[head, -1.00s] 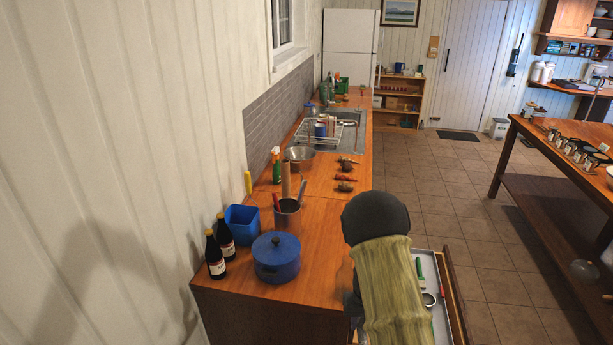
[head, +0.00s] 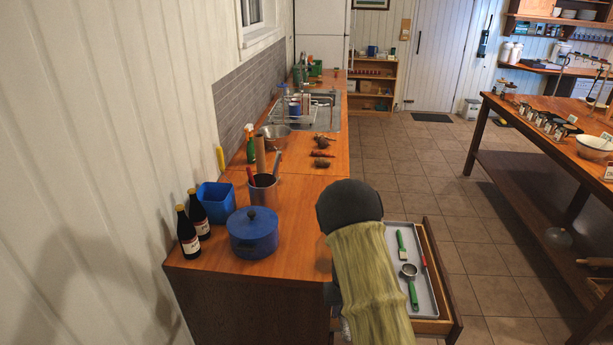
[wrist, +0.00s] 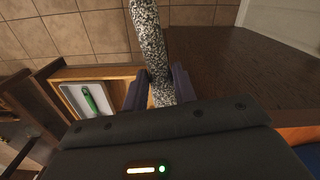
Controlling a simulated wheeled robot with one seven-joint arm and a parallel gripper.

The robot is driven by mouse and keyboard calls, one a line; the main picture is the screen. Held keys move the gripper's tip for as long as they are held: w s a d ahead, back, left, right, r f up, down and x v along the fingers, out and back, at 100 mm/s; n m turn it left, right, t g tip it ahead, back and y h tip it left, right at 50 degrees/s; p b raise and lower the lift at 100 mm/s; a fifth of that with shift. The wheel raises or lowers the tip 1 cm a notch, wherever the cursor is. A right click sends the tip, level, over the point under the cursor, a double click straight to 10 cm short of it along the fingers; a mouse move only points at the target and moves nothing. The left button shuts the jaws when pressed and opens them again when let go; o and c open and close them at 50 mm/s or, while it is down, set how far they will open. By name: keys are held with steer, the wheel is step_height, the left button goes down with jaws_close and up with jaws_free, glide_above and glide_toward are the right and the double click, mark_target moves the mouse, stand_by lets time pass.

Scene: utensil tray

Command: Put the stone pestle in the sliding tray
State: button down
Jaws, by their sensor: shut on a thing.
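The stone pestle (wrist: 150,45) is a speckled black-and-white rod in the wrist view, running up from between the fingers. My gripper (wrist: 160,85) is shut on it. In the head view my arm hides the gripper and nearly all of the pestle. The sliding tray (head: 425,297) is a grey tray in an open wooden drawer (head: 456,300), to the right of my arm. A corner of the tray (wrist: 72,100) also shows at the left of the wrist view, so the pestle is beside it, not over it.
A blue pot (head: 253,234) and two dark bottles (head: 187,235) stand on the counter. Tiled floor (head: 500,262) lies free beyond the drawer.

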steer(key=s+f, duration=0.4)
steer(key=f, duration=0.6)
steer(key=s+f, duration=0.4)
steer(key=f, duration=0.5)
steer(key=shift+f, duration=0.4)
steer(key=shift+s+a, duration=0.1)
steer(key=shift+a, duration=0.05)
